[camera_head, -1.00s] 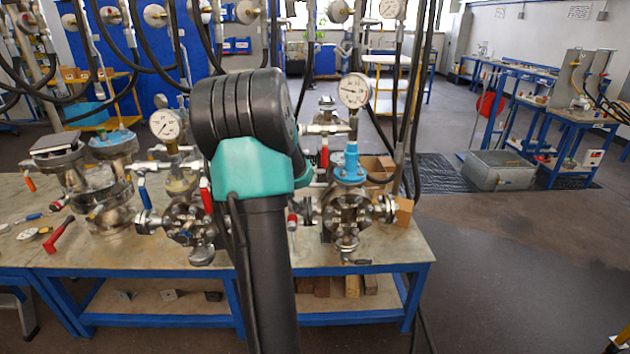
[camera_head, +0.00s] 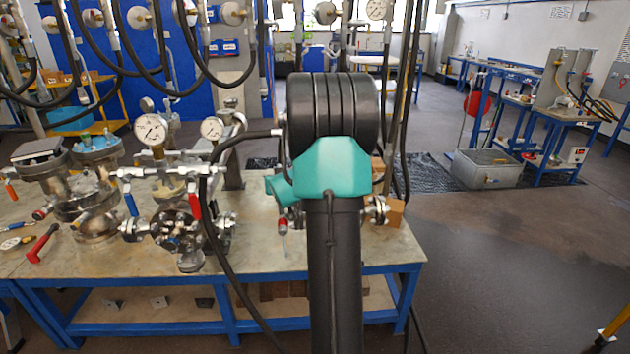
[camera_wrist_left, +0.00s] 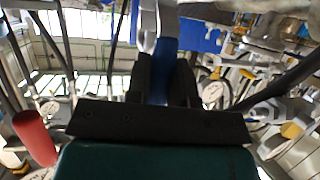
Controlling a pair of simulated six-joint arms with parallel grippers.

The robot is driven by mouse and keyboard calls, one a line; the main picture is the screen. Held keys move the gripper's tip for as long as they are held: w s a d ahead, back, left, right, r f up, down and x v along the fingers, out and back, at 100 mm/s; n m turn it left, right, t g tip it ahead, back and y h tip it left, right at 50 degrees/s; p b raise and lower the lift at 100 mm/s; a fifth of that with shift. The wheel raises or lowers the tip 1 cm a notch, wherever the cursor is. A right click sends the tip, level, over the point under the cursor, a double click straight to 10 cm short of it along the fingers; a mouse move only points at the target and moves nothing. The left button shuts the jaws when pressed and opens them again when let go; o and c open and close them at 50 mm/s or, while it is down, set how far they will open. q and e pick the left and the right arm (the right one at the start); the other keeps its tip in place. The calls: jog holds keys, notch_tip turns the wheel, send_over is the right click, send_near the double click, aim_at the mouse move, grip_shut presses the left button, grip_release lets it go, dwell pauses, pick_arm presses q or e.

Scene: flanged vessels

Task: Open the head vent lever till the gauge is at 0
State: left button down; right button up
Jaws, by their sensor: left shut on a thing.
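My left gripper (camera_wrist_left: 160,85) shows in the left wrist view, its black fingers shut on a blue lever handle (camera_wrist_left: 163,62). In the head view a black and teal arm of mine stands in front of the right vessel, and no gripper tips show. That vessel is mostly hidden; only its right flange (camera_head: 378,209) shows beside the arm. The middle flanged vessel (camera_head: 180,232) carries a blue lever (camera_head: 131,204) and a red lever (camera_head: 194,201). A white gauge (camera_head: 150,130) and a second gauge (camera_head: 211,129) stand above it; their readings are too small to tell.
The vessels stand on a blue-framed bench (camera_head: 275,258). Another vessel (camera_head: 90,205) stands at the left, near a loose red-handled tool (camera_head: 42,243). Dark hoses (camera_head: 170,50) hang behind the bench. A red lever grip (camera_wrist_left: 35,138) is close to the left gripper. Floor right of the bench is clear.

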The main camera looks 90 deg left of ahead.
dwell(0.3)
pick_arm(q)
jog(key=c, duration=1)
grip_release()
jog(key=v, duration=1.7)
jog(key=shift+w+d+r, duration=0.1)
jog(key=shift+r, duration=0.15)
